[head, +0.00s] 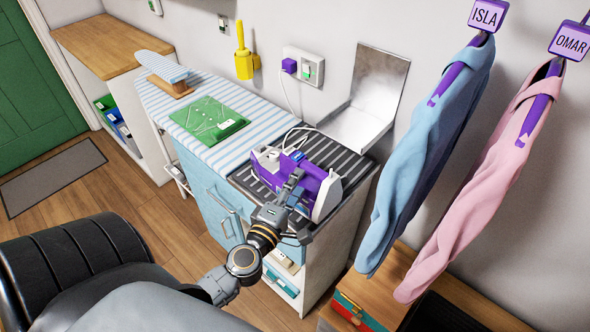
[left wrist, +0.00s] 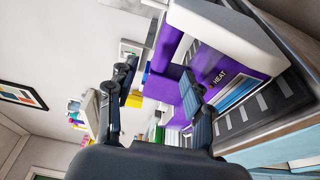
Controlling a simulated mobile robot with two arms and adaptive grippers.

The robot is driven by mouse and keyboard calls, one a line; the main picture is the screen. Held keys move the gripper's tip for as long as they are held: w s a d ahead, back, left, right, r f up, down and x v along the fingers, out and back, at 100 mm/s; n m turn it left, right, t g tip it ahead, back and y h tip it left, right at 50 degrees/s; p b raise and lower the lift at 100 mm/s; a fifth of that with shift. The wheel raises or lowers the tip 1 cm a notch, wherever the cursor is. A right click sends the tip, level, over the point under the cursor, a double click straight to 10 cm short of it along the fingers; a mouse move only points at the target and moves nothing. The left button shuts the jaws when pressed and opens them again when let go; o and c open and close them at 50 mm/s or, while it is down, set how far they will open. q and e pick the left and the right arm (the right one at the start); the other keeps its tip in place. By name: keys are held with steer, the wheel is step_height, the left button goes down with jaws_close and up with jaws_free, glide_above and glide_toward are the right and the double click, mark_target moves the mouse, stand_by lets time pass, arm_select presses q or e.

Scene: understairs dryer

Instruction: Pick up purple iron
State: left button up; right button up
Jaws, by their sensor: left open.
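The purple iron (head: 325,190), purple with white parts, rests on the dark ribbed mat (head: 340,158) at the right end of the ironing surface. It fills the upper right of the left wrist view (left wrist: 232,68), where the word HEAT shows on its side. My left gripper (head: 292,184) is at the iron's near side and hides part of it. In the left wrist view its fingers (left wrist: 158,82) are apart. A purple part of the iron shows in the gap between them; I cannot tell whether they touch it. My right gripper is not in view.
A striped ironing board (head: 190,95) with a green sheet (head: 208,120) extends left. A cord runs to the wall socket (head: 303,68). A bent metal plate (head: 372,95) stands behind the iron. Blue (head: 425,160) and pink (head: 480,185) garments hang at right. Open floor (head: 150,215) lies left.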

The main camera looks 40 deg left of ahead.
mark_target(309, 164)
arm_select(q)
steer(key=w, duration=0.2)
steer(key=w+a, duration=0.1)
steer(key=w, duration=0.4)
steer(key=shift+w+a+f+p, duration=0.15)
steer(key=shift+f+p, duration=0.1)
steer(key=shift+p, duration=0.15)
steer(key=shift+c, duration=0.6)
jaws_close()
steer(key=shift+r, duration=0.25)
